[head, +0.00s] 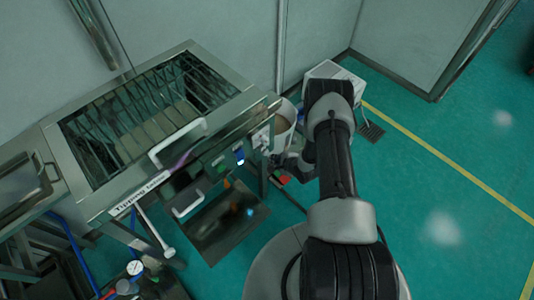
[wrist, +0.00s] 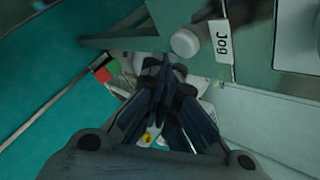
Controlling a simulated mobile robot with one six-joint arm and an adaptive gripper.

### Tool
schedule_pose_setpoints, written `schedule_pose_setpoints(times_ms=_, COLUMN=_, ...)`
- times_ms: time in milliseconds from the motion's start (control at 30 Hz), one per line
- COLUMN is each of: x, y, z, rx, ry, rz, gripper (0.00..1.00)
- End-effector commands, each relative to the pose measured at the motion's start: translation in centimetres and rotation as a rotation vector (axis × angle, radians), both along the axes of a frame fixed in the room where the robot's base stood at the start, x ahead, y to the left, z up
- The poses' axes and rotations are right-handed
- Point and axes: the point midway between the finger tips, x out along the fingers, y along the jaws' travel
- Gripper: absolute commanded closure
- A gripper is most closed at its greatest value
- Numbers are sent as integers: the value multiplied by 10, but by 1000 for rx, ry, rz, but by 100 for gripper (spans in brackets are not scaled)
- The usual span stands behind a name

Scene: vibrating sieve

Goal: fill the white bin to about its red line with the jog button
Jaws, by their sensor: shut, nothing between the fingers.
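The jog button (wrist: 185,42) is a pale round knob on the machine's face, beside a white "Jog" label (wrist: 221,41) in the wrist view. My gripper (wrist: 165,68) is shut and empty, its fingertips just below the knob in the picture; I cannot tell whether they touch it. In the head view my gripper (head: 294,161) is small and dark, near the machine's right end. The white bin (head: 285,115) stands behind that end, partly hidden by the machine and my arm. A beige inside shows at its top; its red line and fill level cannot be made out.
The sieve machine (head: 226,117) with its grated top fills the left. A white box (head: 336,70) stands behind my arm. Open green floor lies to the right.

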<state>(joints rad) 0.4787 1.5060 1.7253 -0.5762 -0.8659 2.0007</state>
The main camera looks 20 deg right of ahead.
Motion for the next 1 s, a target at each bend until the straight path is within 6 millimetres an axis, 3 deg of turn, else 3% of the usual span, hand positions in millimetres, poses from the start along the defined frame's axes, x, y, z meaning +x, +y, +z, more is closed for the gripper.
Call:
schedule_pose_setpoints(times_ms=167, x=-5, y=-2, z=0, rx=1, ry=2, rz=-2, gripper=100)
schedule_pose_setpoints(times_ms=600, x=-44, y=-16, z=0, rx=1, ry=2, rz=-2, gripper=100)
schedule_pose_setpoints(times_ms=1000, x=-47, y=-17, z=0, rx=0, ry=0, rz=0, gripper=100)
